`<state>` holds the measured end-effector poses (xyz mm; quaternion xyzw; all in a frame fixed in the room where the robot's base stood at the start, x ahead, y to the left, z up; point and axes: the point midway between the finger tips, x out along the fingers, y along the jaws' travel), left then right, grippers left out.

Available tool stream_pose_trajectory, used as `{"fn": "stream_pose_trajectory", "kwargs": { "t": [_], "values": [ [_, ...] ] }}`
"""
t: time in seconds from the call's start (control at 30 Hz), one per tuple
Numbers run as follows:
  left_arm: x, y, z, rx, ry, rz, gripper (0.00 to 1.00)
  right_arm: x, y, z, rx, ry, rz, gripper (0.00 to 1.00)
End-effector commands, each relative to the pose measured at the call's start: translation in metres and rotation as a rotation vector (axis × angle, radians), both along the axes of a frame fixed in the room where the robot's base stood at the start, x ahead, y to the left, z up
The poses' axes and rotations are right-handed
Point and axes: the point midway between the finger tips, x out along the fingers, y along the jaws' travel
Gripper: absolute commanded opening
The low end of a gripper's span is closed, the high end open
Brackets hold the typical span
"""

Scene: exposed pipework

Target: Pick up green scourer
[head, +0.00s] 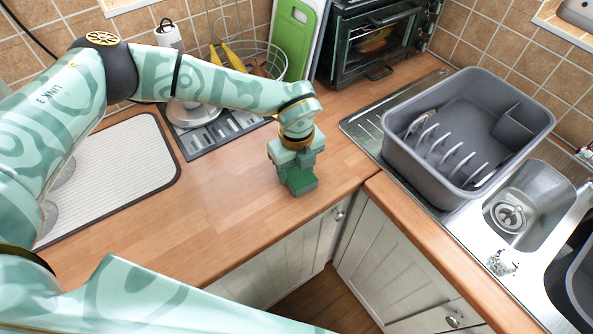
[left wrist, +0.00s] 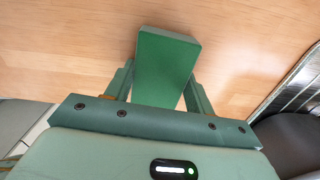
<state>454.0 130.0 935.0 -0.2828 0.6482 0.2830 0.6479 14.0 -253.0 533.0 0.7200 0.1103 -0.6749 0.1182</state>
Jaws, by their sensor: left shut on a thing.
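The green scourer (left wrist: 165,65) is a flat green block seen between the two fingers of my left gripper (left wrist: 160,90) in the left wrist view. The left gripper is shut on it. In the head view the left gripper (head: 299,180) points down at the wooden counter near the corner, with the scourer (head: 302,183) showing as a small green patch at its fingertips. I cannot tell whether the scourer touches the counter. My right gripper is not in view.
A grey dish rack (head: 470,135) stands on the steel sink unit (head: 365,125) at the right. A toaster oven (head: 375,45), a green cutting board (head: 293,40) and a wire fruit basket (head: 262,58) stand at the back. A ribbed mat (head: 120,165) lies at the left. The counter's middle is clear.

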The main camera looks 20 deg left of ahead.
Motion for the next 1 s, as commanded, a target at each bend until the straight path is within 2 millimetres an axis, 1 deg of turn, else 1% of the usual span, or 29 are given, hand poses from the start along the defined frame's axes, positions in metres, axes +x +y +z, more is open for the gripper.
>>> {"fn": "stream_pose_trajectory", "kwargs": {
  "t": [0.13,0.23,0.37,0.4,0.47,0.63,0.7,0.8,0.9,1.0],
  "values": [
    [0.0,0.0,0.002,-0.001,-0.001,0.0,0.32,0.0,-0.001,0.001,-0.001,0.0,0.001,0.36],
    [0.001,0.0,0.01,-0.001,-0.002,0.0,0.32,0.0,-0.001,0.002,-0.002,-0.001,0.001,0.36],
    [0.001,0.0,0.03,-0.002,-0.004,0.0,0.32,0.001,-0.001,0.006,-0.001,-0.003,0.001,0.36],
    [-0.002,-0.002,0.038,-0.002,-0.002,-0.001,0.32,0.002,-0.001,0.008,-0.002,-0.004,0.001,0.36],
    [-0.012,-0.007,0.051,-0.002,-0.002,-0.004,0.32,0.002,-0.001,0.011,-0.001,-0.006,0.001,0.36],
    [-0.044,-0.024,0.094,-0.002,-0.004,-0.006,0.32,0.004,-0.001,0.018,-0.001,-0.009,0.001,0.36],
    [-0.063,-0.034,0.101,-0.001,0.0,-0.008,0.32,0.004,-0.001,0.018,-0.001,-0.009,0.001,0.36],
    [-0.086,-0.046,0.112,-0.002,-0.001,-0.007,0.32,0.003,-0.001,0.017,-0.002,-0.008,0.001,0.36],
    [-0.103,-0.055,0.12,-0.001,0.0,-0.005,0.32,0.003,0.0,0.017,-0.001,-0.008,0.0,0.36],
    [-0.115,-0.061,0.126,-0.001,-0.001,-0.004,0.32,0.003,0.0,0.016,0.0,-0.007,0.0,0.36]
  ]
}}
